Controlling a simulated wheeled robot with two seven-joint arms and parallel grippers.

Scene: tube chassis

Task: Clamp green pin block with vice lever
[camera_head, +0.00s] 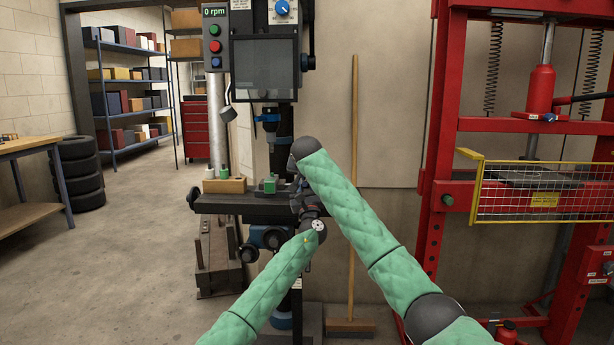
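A small green block (270,186) sits in the dark vice (258,194) on the drill press table. I cannot tell whether the jaws touch it. The vice lever cannot be made out; the vice's right end is behind my arms. My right gripper (293,167) is small and dark at the end of the upper green-sleeved arm, just right of and above the block. My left gripper (309,207) is at the end of the lower green-sleeved arm, right of and below the block, partly hidden by its wrist. The fingers of both are too small to read.
A wooden holder (224,185) with green and pale pieces stands left of the vice on the drill table (240,209). The drill head (267,65) hangs above, its display reading 0 rpm. A broom (354,200) and red press frame (437,150) stand right.

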